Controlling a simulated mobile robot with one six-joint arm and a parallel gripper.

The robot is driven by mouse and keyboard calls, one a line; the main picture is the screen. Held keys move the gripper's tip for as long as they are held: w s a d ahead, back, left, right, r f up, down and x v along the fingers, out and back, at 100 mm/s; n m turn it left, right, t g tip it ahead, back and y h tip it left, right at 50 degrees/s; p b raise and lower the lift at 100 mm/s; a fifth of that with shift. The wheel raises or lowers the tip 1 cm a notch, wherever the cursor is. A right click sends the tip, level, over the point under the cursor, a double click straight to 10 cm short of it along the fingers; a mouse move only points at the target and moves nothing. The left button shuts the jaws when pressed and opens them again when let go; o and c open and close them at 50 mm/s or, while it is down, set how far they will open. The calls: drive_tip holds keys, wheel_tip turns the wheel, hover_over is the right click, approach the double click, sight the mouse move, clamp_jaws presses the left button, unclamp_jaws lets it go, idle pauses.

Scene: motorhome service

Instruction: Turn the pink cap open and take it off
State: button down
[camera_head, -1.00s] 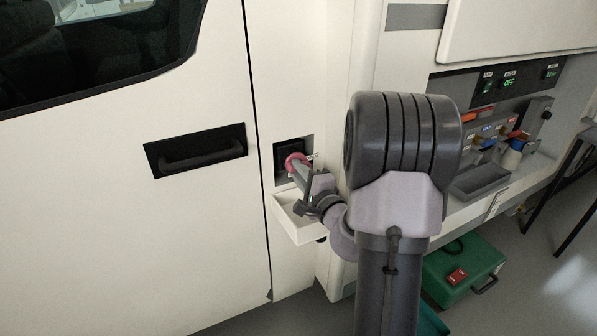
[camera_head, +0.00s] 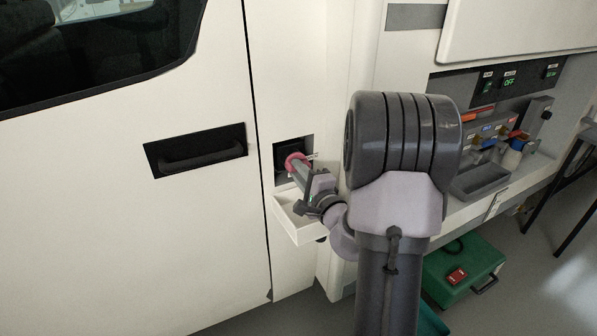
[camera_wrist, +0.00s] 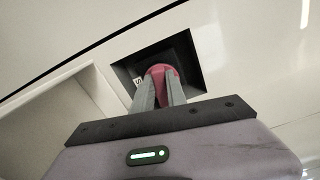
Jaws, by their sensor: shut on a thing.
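The pink cap (camera_head: 296,161) is at a dark square recess (camera_head: 288,150) in the white vehicle side. My gripper (camera_head: 300,170) reaches it from the lower right and is shut on it. In the wrist view the pink cap (camera_wrist: 162,73) shows between the two grey fingers of my gripper (camera_wrist: 161,88), in front of the dark recess (camera_wrist: 185,62). The fingers hide part of the cap. I cannot tell whether the cap still touches its seat.
A white open tray (camera_head: 300,232) juts out below the recess, under my gripper. A black door handle (camera_head: 196,150) is to the left. A service bay with valves and switches (camera_head: 508,84) is to the right. A green case (camera_head: 465,272) stands on the floor.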

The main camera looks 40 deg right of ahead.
drive_tip(key=shift+s+a, duration=0.1)
drive_tip(key=shift+s, duration=0.4)
idle(0.3)
drive_tip(key=c, duration=2.1)
unclamp_jaws()
clamp_jaws()
drive_tip(key=shift+v, duration=1.15)
drive_tip(key=shift+o, duration=0.5)
unclamp_jaws()
clamp_jaws()
